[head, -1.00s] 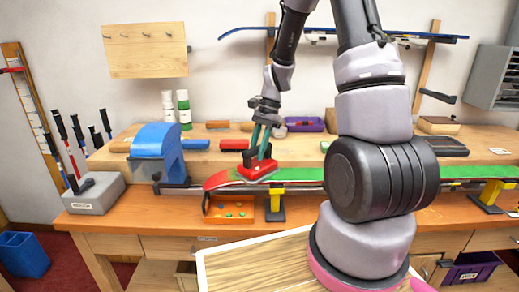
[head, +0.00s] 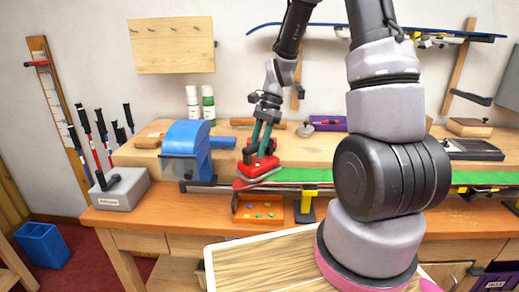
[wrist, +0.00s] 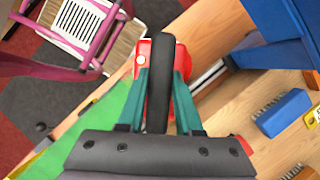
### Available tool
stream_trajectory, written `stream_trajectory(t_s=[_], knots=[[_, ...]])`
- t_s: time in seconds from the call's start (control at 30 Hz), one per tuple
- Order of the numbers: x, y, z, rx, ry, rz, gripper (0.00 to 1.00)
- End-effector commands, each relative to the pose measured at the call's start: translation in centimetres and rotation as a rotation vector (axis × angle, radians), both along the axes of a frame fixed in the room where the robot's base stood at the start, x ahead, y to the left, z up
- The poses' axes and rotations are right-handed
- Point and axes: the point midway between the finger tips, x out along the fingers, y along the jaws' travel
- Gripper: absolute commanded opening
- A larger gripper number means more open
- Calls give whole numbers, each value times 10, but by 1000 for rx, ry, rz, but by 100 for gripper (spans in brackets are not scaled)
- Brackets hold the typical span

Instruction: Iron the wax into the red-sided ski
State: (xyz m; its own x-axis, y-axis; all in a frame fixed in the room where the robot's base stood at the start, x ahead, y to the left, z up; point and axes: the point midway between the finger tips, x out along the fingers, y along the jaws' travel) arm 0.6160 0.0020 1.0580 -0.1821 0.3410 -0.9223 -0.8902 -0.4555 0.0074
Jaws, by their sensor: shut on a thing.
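The ski lies base up along the front of the bench, its green base (head: 308,175) clear to the right of the iron and its red tip end at the left. My gripper (head: 262,140) is shut on the black handle of the red iron (head: 258,167). The iron sits over the ski's left end, seemingly on the base; its underside is hidden. In the wrist view, the fingers (wrist: 159,95) clasp the handle, with the red iron body (wrist: 166,48) beyond and the green base (wrist: 92,125) at left. My arm hides part of the ski's middle.
A blue vise (head: 183,150) stands just left of the ski tip. A yellow ski support (head: 307,207) and an orange tray (head: 258,211) with coloured pieces are below the ski. Bottles (head: 208,104) stand behind.

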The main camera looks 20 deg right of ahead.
Motion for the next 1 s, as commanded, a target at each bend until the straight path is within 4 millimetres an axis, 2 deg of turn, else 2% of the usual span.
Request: stream_trajectory(t_s=[0.03, 0.07, 0.5, 0.7, 1.0], knots=[[3, -1, 17, -2, -15, -2, 0], [2, 0, 24, -2, -14, -3, 0], [0, 2, 67, -2, -10, -6, 0], [-1, 3, 75, -2, -7, -7, 0], [-1, 3, 75, -1, -7, -6, 0]])
